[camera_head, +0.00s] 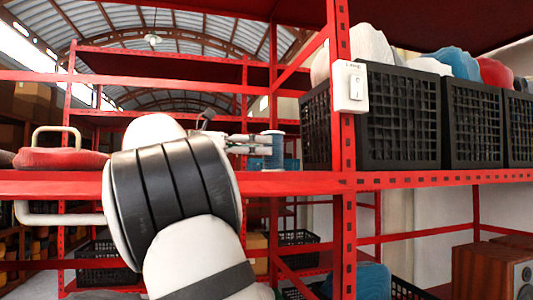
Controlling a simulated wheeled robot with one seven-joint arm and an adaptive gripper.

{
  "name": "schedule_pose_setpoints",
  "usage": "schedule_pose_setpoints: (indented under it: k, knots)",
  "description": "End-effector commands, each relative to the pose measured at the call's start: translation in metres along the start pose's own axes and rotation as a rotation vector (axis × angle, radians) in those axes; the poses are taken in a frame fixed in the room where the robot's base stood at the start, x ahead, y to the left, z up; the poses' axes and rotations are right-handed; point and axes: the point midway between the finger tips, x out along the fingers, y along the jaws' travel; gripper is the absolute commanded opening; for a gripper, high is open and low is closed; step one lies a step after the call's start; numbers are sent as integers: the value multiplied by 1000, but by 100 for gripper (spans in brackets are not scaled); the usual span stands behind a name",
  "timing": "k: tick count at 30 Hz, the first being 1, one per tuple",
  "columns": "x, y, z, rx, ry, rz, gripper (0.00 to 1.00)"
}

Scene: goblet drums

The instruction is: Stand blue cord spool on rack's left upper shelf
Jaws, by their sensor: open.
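The blue cord spool (277,152) stands upright on the red rack's left shelf board (290,183), close to the rack's upright post. It looks small, with its lower end at the shelf surface. My gripper (262,145) is open and reaches in from the left at the spool's height. Its fingertips overlap the spool's left side in the picture. I cannot tell whether they touch it. My white arm with dark bands covers part of the shelf to the left.
A red cushioned item with a tan handle (60,150) lies at the shelf's left. Black crates with cloth-like contents (400,115) fill the shelf right of the post. A white switch box (350,87) is fixed to the post. A wooden speaker (490,272) stands lower right.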

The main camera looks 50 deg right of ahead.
Motion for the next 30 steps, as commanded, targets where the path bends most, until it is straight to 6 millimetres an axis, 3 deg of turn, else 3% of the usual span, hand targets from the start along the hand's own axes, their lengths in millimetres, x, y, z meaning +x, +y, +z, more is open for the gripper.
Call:
schedule_pose_setpoints:
  k: [6,12,30]
  knots:
    - [-46,3,-2,0,-2,3,61]
    - [-69,1,-1,0,-1,1,61]
    - [-75,0,0,-1,-1,-1,61]
